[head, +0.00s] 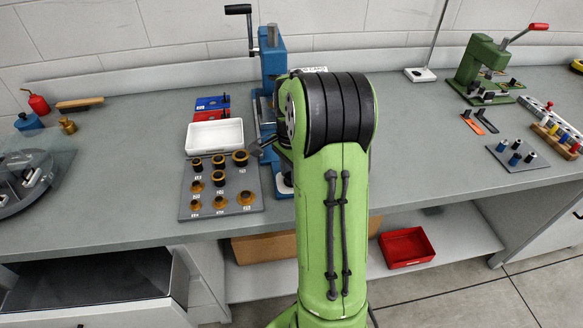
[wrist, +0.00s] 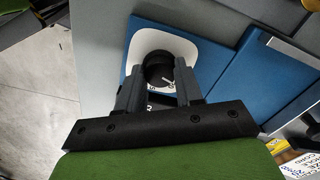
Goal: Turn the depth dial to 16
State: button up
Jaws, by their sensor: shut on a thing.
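The depth dial (wrist: 157,70) is a round black knob on a white plate (wrist: 194,50) on the blue base of a press. My gripper (wrist: 160,68) is shut on the dial, with one finger on each side of it in the wrist view. Small white marks show on the dial's near side, but I cannot read the setting. The fingers cover part of the plate and any numbers there. In the head view the blue press (head: 271,62) stands behind my green arm, which hides the dial.
A grey board (head: 225,206) with several brass-coloured rings lies left of the press, below a white tray (head: 214,136). Red and blue boxes (head: 211,104) stand behind the tray. A green press (head: 480,68) and colored pegs are at the right.

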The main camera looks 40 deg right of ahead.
jog(key=shift+n+p, duration=0.55)
jog(key=shift+n, duration=1.05)
jog(key=o, duration=1)
jog(key=shift+o, duration=0.2)
notch_tip(320, 180, up, 16)
jog(key=p, duration=0.5)
jog(key=shift+f, duration=0.1)
